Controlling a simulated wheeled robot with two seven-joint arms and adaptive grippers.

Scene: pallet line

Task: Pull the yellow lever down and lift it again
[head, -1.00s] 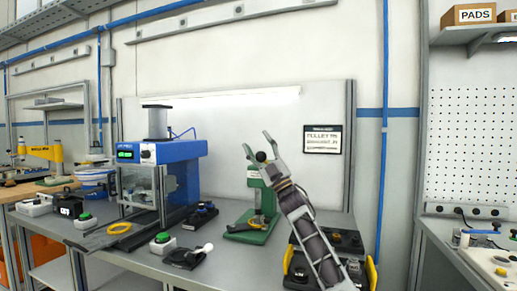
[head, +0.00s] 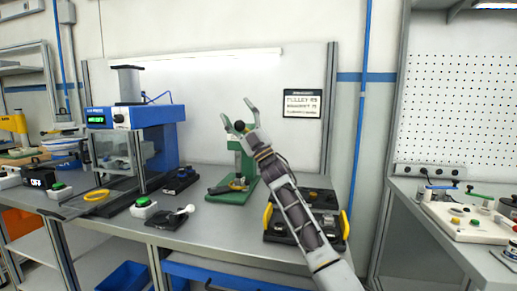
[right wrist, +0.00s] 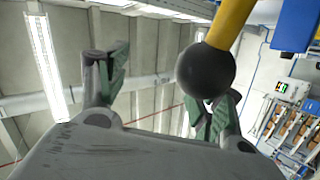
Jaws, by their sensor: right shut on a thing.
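The yellow lever (right wrist: 235,22) crosses the top right of the right wrist view and ends in a black ball knob (right wrist: 205,70). In the head view the knob (head: 240,126) is a small dark ball above the green press (head: 236,180), and the yellow shaft is hard to make out. My left gripper is not in view.
A blue machine (head: 135,130) stands left of the press. A black tray with yellow handles (head: 268,218) lies under my right forearm. A green button box (head: 143,208) and a black plate with a white knob (head: 170,217) are at the bench's front.

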